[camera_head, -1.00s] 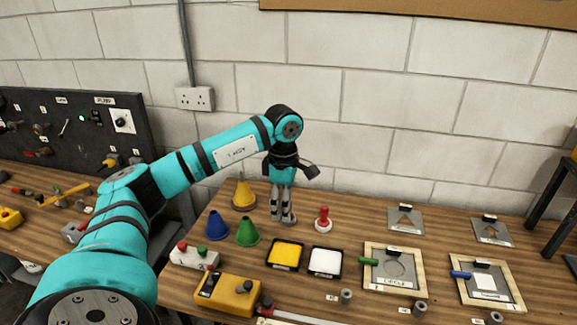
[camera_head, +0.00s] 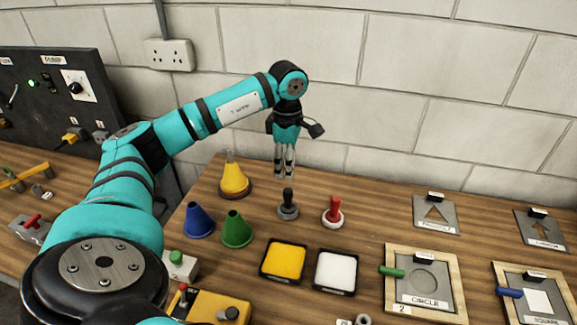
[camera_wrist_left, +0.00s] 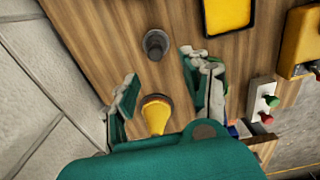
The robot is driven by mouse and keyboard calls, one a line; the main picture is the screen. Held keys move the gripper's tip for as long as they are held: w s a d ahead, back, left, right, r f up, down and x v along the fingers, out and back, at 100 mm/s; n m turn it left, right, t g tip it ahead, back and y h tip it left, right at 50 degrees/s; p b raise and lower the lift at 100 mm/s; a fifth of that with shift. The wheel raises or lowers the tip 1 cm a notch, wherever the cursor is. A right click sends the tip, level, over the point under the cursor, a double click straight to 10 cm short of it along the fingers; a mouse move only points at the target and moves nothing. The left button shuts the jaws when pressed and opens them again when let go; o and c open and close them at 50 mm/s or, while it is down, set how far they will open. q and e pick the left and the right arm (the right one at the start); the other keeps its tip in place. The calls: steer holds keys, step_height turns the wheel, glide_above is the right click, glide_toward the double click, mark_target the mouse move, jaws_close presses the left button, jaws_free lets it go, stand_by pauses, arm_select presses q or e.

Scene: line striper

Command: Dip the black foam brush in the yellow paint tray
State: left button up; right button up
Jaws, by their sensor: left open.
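The black foam brush (camera_head: 288,199) stands upright on a round grey base on the wooden table; it also shows in the left wrist view (camera_wrist_left: 155,44). The yellow paint tray (camera_head: 284,261) lies nearer, in front of the brush, and part of it shows in the left wrist view (camera_wrist_left: 228,14). My left gripper (camera_head: 285,174) points down above and slightly behind the brush, apart from it. My right gripper is not in view.
A white paint tray (camera_head: 336,271) sits right of the yellow one. A red-handled stamp-like object (camera_head: 333,212) stands right of the brush. Yellow (camera_head: 234,179), blue (camera_head: 198,220) and green (camera_head: 236,229) cones stand left. A framed circle stencil (camera_head: 422,280) lies to the right.

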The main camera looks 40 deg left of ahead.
mark_target(288, 190)
arm_select(q)
steer(key=shift+w+a+f+b, duration=0.15)
steer(key=shift+f+b, duration=0.1)
steer(key=shift+f, duration=0.15)
steer(key=shift+w+a+f+b, duration=0.1)
steer(key=shift+f+b, duration=0.1)
steer(key=shift+f, duration=0.15)
steer(key=shift+w+a+f, duration=0.1)
steer(key=shift+w+f, duration=0.15)
steer(key=shift+f, duration=0.05)
steer(key=shift+s+f+b, duration=0.2)
steer(key=shift+f+b, duration=0.75)
steer(key=shift+b, duration=0.05)
step_height(288, 190, down, 8)
steer(key=b, duration=0.5)
steer(key=shift+w+r, duration=0.1)
steer(key=shift+r, duration=0.15)
steer(key=shift+c, duration=0.3)
